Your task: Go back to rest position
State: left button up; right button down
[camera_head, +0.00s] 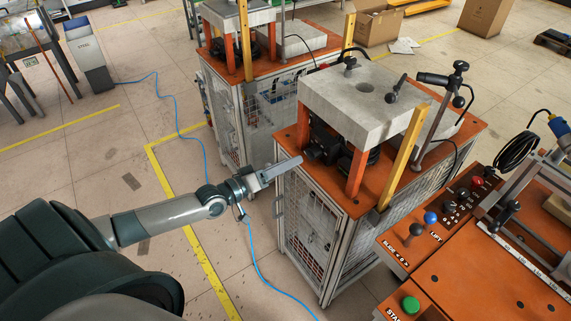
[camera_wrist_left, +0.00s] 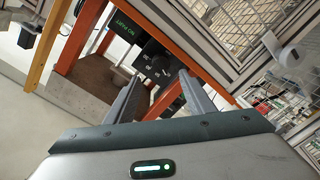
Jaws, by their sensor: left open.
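My left gripper (camera_head: 280,170) reaches in from the left in the head view and stops at the near left corner of the orange-topped heater station (camera_head: 385,205). In the left wrist view its two fingers (camera_wrist_left: 160,95) stand apart with nothing between them. Beyond the fingers is a black control unit (camera_wrist_left: 155,62) with knobs, and a green lit display (camera_wrist_left: 125,29) beside it. The same black unit (camera_head: 318,148) sits under the grey block (camera_head: 365,95) in the head view. My right gripper is not in view.
A control panel (camera_head: 410,258) with a blue knob, black knobs and a green button (camera_head: 411,304) stands at the lower right. A second similar station (camera_head: 262,50) stands behind. A blue cable (camera_head: 260,265) lies on the floor. Open floor lies left of the stations.

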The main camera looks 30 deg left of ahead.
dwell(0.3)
pick_arm(q)
jog(key=s+a+f+m+g+y, duration=0.1)
jog(key=s+a+f+y, duration=0.1)
jog(key=f, duration=0.8)
jog(key=s+a+f+g+y, duration=0.1)
jog(key=s+a+f+g, duration=0.1)
jog(key=f, duration=0.7)
jog(key=s+f+m+g+y, duration=0.1)
jog(key=s+f+g, duration=0.1)
jog(key=s+f, duration=0.5)
jog(key=s+f+m+g+y, duration=0.15)
jog(key=s+f, duration=0.25)
jog(key=f, duration=0.7)
jog(key=s+d+f+m+g, duration=0.1)
jog(key=s+d+f+g, duration=0.2)
jog(key=s+f, duration=0.4)
jog(key=s+d+f+m+g, duration=0.1)
jog(key=s+d+f+g, duration=0.2)
jog(key=s, duration=1.5)
jog(key=s+d+f+m+g+y, duration=0.1)
jog(key=s+d+f+m+g, duration=0.1)
jog(key=s+d+f, duration=0.4)
jog(key=s+f+g, duration=0.1)
jog(key=s+f, duration=0.4)
jog(key=s, duration=0.2)
jog(key=shift+d, duration=0.4)
jog(key=shift+w, duration=0.1)
